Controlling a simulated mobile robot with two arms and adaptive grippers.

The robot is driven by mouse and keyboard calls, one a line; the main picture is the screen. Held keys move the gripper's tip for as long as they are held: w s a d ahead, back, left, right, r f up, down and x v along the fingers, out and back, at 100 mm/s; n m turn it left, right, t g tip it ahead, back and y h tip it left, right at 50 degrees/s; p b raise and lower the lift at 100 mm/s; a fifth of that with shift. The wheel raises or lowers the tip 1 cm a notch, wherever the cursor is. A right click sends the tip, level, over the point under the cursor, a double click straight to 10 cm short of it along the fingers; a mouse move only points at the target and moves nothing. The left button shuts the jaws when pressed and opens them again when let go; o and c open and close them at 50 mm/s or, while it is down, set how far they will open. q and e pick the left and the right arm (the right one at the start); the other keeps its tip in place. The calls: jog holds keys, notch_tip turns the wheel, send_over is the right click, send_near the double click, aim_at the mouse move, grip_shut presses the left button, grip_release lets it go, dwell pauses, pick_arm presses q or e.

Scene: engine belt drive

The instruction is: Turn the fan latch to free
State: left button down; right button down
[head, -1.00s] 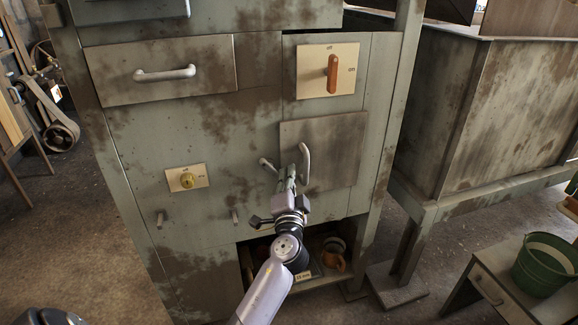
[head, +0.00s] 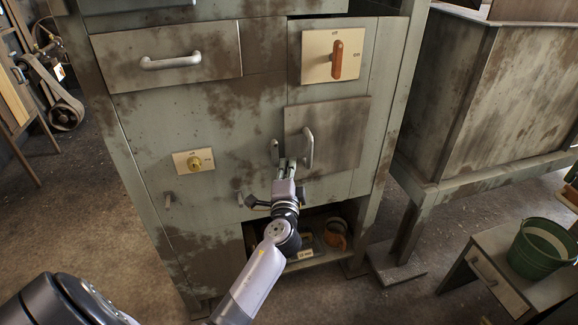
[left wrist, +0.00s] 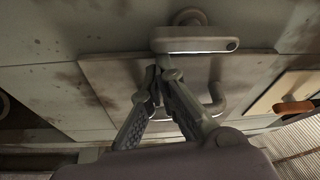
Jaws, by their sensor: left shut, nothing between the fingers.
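The fan latch appears to be the small grey lever (head: 274,150) at the left edge of a square panel (head: 345,120) on the cabinet front. Its bar stands about upright in the head view. In the left wrist view, the latch bar (left wrist: 205,45) runs across the picture, with its round pivot just above. My left gripper (head: 286,163) is shut and empty, with its tips between the latch and the panel's handle (head: 308,147). In the wrist view its fingertips (left wrist: 163,75) are close beside the bar; I cannot tell if they touch it.
Above the panel is a plate with an orange rotary switch (head: 337,60). A yellow knob (head: 195,163) is to the left and a drawer handle (head: 170,62) at upper left. An open shelf below holds an orange mug-like thing (head: 335,233). A green bucket (head: 541,248) stands at right.

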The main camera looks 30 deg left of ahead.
pick_arm(q)
jog(key=shift+s+a+f, duration=0.1)
dwell(0.5)
jog(key=r+v, duration=0.1)
jog(key=v, duration=1.1)
jog(key=shift+f, duration=0.45)
